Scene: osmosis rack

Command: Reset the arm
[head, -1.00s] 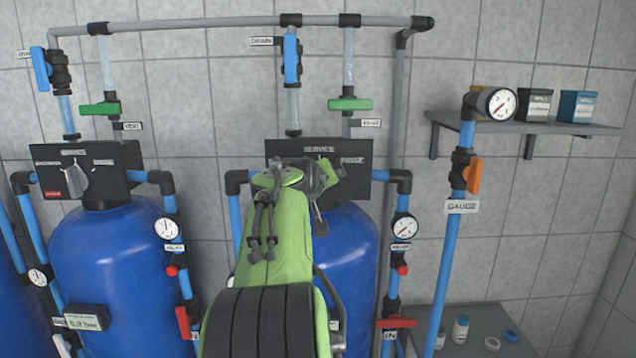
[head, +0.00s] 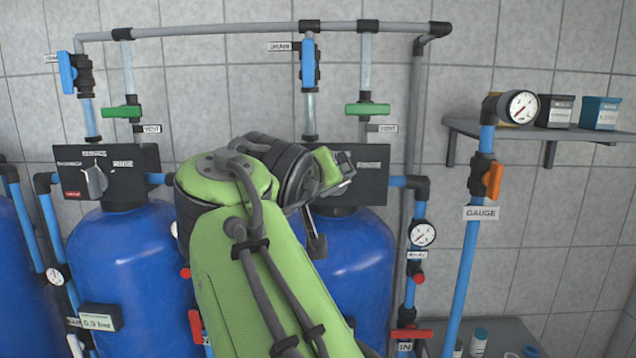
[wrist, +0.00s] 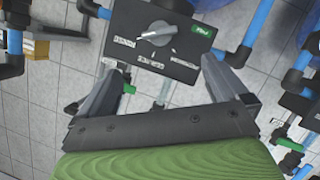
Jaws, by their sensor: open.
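My arm (head: 250,260), green with dark cables, rises in front of the right blue tank in the head view and hides part of the tank and its control box. In the wrist view my gripper (wrist: 165,68) is open, with its two grey fingers apart and nothing between them. Beyond the fingers is a black control box (wrist: 185,50) with a grey knob (wrist: 158,34) and a green label. The fingers appear apart from the knob. In the head view my gripper is mostly hidden behind my arm.
The left blue tank (head: 130,270) has its own control box (head: 75,178). Pipes with valves and a gauge (head: 422,233) stand beside the right tank. A GAUGE pipe (head: 462,270) stands farther right, near a wall shelf (head: 540,131) with small boxes. Clear wall lies between these pipes.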

